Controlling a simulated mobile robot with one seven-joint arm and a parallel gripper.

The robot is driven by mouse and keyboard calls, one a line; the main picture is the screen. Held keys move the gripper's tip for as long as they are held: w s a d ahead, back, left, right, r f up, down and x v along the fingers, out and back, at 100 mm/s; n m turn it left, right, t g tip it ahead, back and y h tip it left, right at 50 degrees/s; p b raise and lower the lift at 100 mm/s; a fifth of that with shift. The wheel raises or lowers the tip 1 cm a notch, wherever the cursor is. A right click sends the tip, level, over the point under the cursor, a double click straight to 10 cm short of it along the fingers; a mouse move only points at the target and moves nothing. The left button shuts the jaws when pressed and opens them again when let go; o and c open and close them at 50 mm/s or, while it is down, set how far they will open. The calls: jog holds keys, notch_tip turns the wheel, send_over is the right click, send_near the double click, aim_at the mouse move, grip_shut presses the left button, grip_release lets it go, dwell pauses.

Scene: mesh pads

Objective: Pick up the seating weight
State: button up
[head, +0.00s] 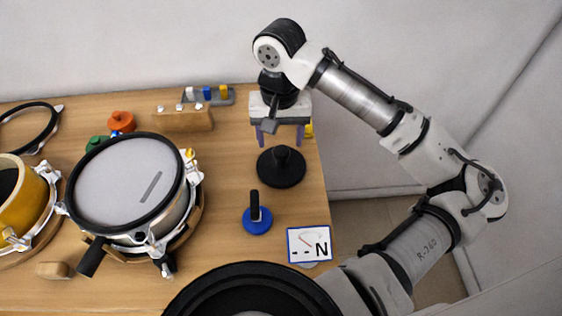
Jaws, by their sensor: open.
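The seating weight appears to be the black round disc with a knob on top (281,167), resting on the wooden table near its right edge. My gripper (281,135) points down just above and behind it in the head view. Its two purplish fingers are spread apart with nothing between them. The fingers do not appear to touch the disc, but their exact height above it is hard to tell. A smaller blue disc with an upright black handle (257,219) stands in front of the black one, apart from it.
A mesh-topped drum (128,187) stands at left, and a yellowish drum (20,205) at the far left. A wooden block (184,121), a grey tray with coloured pegs (210,97) and an orange knob (121,121) lie behind. A small "N" gauge (309,245) stands at front right.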

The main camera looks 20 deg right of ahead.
aim_at(281, 150)
jog(key=f, duration=0.3)
jog(key=f+p, duration=0.1)
jog(key=f, duration=0.3)
jog(key=shift+w+d+f, duration=0.1)
jog(key=shift+w+d, duration=0.05)
jog(key=shift+w, duration=0.05)
jog(key=shift+c, duration=0.2)
grip_shut()
jog(key=shift+w, duration=0.1)
